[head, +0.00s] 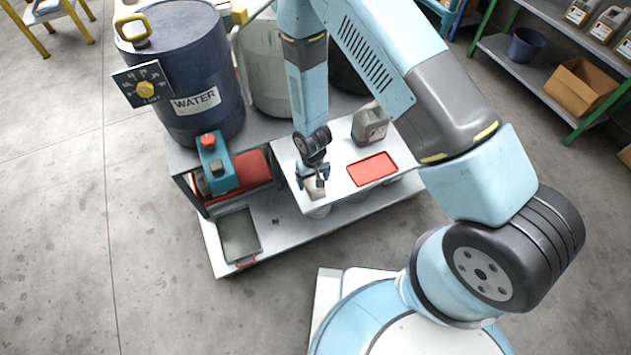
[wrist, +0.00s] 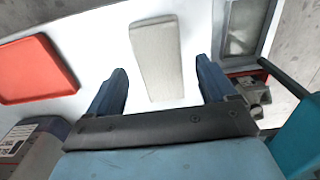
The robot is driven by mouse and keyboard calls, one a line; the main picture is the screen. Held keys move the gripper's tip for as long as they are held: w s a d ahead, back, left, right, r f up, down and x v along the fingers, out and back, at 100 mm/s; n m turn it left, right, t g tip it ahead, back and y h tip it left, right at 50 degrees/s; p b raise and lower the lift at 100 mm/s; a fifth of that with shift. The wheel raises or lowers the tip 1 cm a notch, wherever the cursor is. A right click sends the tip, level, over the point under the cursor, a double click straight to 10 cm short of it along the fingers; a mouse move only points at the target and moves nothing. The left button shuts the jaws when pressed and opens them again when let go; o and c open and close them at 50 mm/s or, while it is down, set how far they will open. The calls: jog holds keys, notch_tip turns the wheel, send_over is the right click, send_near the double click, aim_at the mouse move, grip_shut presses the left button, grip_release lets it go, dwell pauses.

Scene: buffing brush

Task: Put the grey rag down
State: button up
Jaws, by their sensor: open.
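The grey rag (wrist: 158,55) looks like a light grey folded oblong pad. In the wrist view it lies on the white worktop (wrist: 100,40), between my two fingers, with a gap on either side. In the head view the rag (head: 317,190) shows partly below my gripper (head: 313,179), near the worktop's front edge. My gripper (wrist: 161,78) is open and nothing is held between its fingers. How high the fingers are above the worktop is hard to tell.
A red tray (head: 372,169) and a grey jug (head: 370,125) stand right of my gripper. A teal box with a red knob (head: 216,162) stands to the left, a blue water barrel (head: 185,70) behind it. A dark shallow tray (head: 240,235) lies lower left.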

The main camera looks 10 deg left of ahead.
jog(key=shift+r, duration=5.05)
notch_tip(320, 180, up, 17)
jog(key=m+t, duration=0.1)
jog(key=m, duration=0.1)
send_over(313, 183)
jog(key=w+d, duration=0.6)
jog(key=w, duration=0.1)
jog(key=d+r+m+t, duration=0.1)
jog(key=d+r, duration=0.3)
jog(key=r, duration=0.4)
jog(key=d+r+t, duration=0.1)
jog(key=d+r, duration=0.4)
jog(key=r, duration=0.2)
jog(key=s+d+r+m+t, duration=0.2)
jog(key=s+d+r+m, duration=0.1)
jog(key=s+d+r, duration=1.3)
notch_tip(313, 183, up, 4)
jog(key=shift+s+d+f+t, duration=0.2)
jog(key=shift+s+f+t, duration=0.1)
jog(key=shift+s, duration=0.6)
jog(key=shift+s, duration=0.1)
jog(key=shift+o, duration=0.5)
